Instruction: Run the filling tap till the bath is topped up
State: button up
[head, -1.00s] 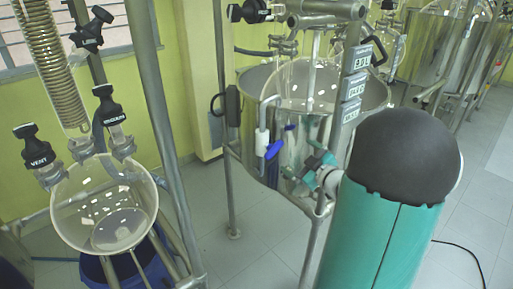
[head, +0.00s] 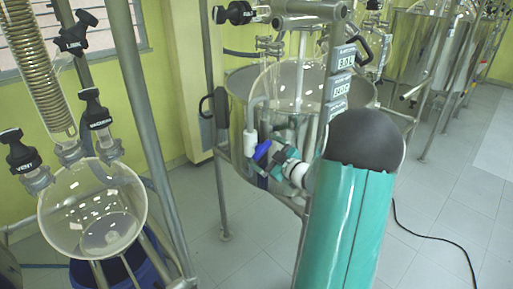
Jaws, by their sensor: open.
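The bath is a round steel vessel (head: 238,108) on a tubular stand, with a glass flask (head: 290,82) sitting in it. At its front left a white-sleeved pipe (head: 250,143) carries the filling tap, whose blue lever (head: 262,152) is tilted. My gripper (head: 275,157), teal with a white wrist, is open just right of the blue lever, its fingers close to or around it; I cannot tell if they touch. The water level in the bath is not clear to see.
Small display plates (head: 341,57) hang on the post above my arm; the top one seems to read 5.0 L. A glass flask (head: 95,210) with black-capped valves stands at the left over a blue bucket (head: 135,268). A black cable (head: 440,236) lies on the open tiled floor.

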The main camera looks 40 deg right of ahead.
aim_at(260, 148)
jog(key=shift+w, duration=2.15)
jog(key=shift+a, duration=0.1)
jog(key=c, duration=1)
jog(key=shift+m, duration=3)
jog(key=o, duration=1)
